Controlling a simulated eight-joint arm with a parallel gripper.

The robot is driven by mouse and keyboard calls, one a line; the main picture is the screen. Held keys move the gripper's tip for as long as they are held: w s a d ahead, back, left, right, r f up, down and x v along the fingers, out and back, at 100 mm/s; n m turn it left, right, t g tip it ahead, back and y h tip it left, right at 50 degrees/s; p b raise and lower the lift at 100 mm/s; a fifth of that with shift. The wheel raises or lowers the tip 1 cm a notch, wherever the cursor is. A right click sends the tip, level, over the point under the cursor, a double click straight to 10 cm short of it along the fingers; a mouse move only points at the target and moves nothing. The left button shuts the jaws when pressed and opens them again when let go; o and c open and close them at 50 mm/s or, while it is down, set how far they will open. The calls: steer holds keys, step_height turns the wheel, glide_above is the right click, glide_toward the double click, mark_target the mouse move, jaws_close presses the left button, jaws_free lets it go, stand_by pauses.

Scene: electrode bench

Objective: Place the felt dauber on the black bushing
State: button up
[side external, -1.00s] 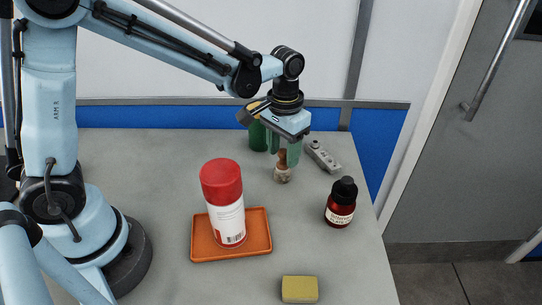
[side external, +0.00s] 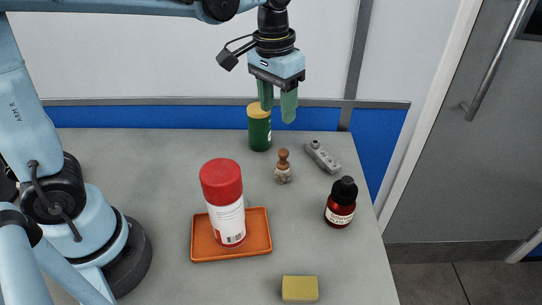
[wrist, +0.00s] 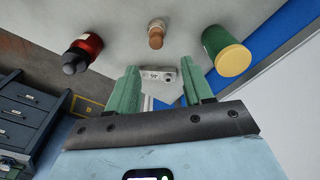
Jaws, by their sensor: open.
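The felt dauber (side external: 283,157), a small brown wooden-handled piece above a pale, speckled lower part, stands upright on the bench behind the red-capped bottle. It also shows in the wrist view (wrist: 156,40), top centre. No black bushing can be made out in either view; whether one is under the dauber I cannot tell. My gripper (side external: 278,113) is open and empty, raised well above the bench and clear of the dauber. Its two green fingers show apart in the wrist view (wrist: 159,67).
A dark red bottle (side external: 340,204) stands front right. The red-capped bottle (side external: 224,196) stands on an orange tray (side external: 260,245); a yellow sponge (side external: 300,289) lies in front.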

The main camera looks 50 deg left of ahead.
steer(key=s+a+f+t, duration=0.3)
steer(key=s+a+t, duration=0.2)
steer(key=s, duration=0.4)
steer(key=shift+a+f+t, duration=0.15)
steer(key=shift+f+t, duration=0.1)
steer(key=shift+t, duration=0.45)
